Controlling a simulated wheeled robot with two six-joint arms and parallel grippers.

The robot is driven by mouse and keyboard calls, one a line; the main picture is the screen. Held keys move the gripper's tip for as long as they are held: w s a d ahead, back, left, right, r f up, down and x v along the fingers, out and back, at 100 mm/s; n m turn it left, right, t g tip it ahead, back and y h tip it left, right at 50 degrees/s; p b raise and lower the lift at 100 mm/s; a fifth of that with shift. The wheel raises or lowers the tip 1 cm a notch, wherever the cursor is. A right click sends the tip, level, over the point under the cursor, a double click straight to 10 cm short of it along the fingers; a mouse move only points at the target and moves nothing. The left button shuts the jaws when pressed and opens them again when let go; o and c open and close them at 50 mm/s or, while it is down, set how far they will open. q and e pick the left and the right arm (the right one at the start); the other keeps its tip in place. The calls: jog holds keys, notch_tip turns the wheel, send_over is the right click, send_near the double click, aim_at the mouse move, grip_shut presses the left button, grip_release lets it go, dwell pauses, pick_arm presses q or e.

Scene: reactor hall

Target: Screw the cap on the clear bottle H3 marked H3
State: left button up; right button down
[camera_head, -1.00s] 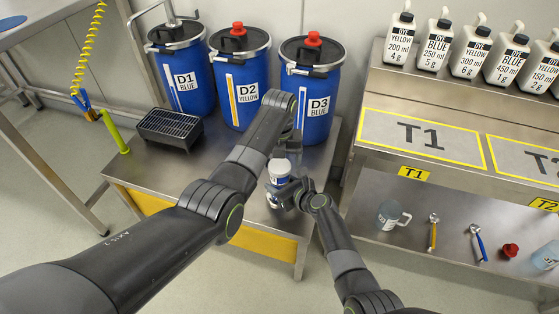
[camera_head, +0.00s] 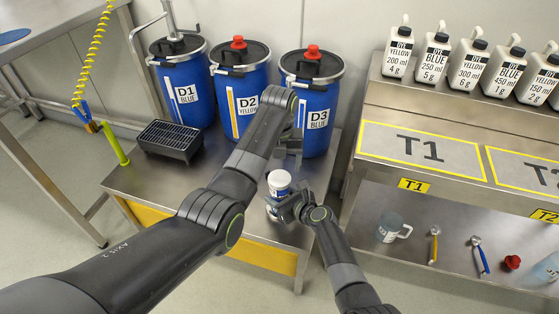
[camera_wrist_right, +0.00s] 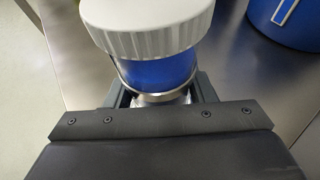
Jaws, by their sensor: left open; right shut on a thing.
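A small bottle with blue contents stands upright over the front of the steel table, its white cap (camera_head: 279,178) on top. In the right wrist view the ridged white cap (camera_wrist_right: 150,35) sits over the mouth of the bottle (camera_wrist_right: 158,72). I cannot read a mark on it. My right gripper (camera_head: 288,207) is shut around the bottle's lower part. In the right wrist view its jaws (camera_wrist_right: 160,97) flank a narrower part of the bottle below the blue. My left gripper (camera_head: 291,150) is open and empty, above and behind the cap, apart from it.
Blue drums D1 (camera_head: 184,90), D2 (camera_head: 240,97) and D3 (camera_head: 312,100) stand at the table's back. A black grated box (camera_head: 170,140) is at left. The right bench (camera_head: 420,152) holds several white bottles above; a jug (camera_head: 391,228) and tools lie on its lower shelf.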

pick_arm(q)
jog(key=n, duration=0.6)
jog(key=shift+r, duration=0.25)
jog(key=n, duration=0.4)
jog(key=shift+r+n, duration=0.2)
jog(key=shift+n, duration=0.2)
jog(key=n, duration=0.6)
jog(key=shift+r, duration=0.2)
jog(key=n, duration=0.4)
jog(key=shift+r+n, duration=0.2)
jog(key=shift+n, duration=0.2)
jog(key=n, duration=0.6)
jog(key=shift+r, duration=0.2)
jog(key=n, duration=0.4)
jog(key=shift+r, duration=0.2)
jog(key=n, duration=0.5)
jog(key=shift+r, duration=0.2)
jog(key=n, duration=0.5)
jog(key=shift+r, duration=0.15)
